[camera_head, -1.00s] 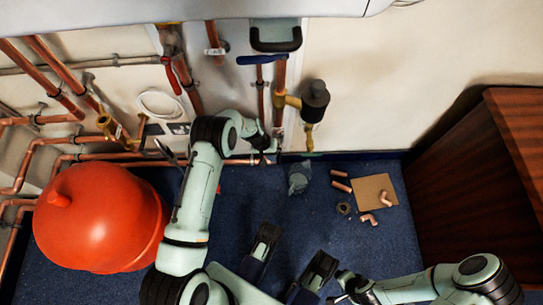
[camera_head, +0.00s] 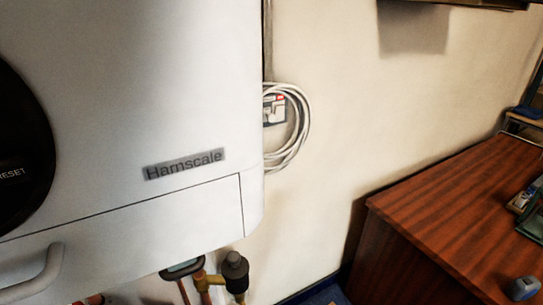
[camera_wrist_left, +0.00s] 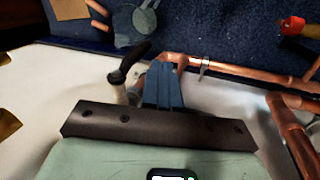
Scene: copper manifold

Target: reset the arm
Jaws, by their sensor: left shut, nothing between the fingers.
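My left gripper (camera_wrist_left: 163,85) shows in the left wrist view, with its blue fingers together and nothing between them. The fingers are close to a black lever handle (camera_wrist_left: 128,62) and a copper pipe (camera_wrist_left: 225,68); I cannot tell whether they touch. Neither arm's gripper shows in the head view. My right gripper is in no current view.
The head view shows a white boiler (camera_head: 110,110), coiled white cable (camera_head: 300,125) and a brown wooden cabinet (camera_head: 430,220). The wrist view shows blue carpet (camera_wrist_left: 220,25), a cardboard piece (camera_wrist_left: 68,8), a grey object (camera_wrist_left: 135,22) and more copper pipes (camera_wrist_left: 290,130).

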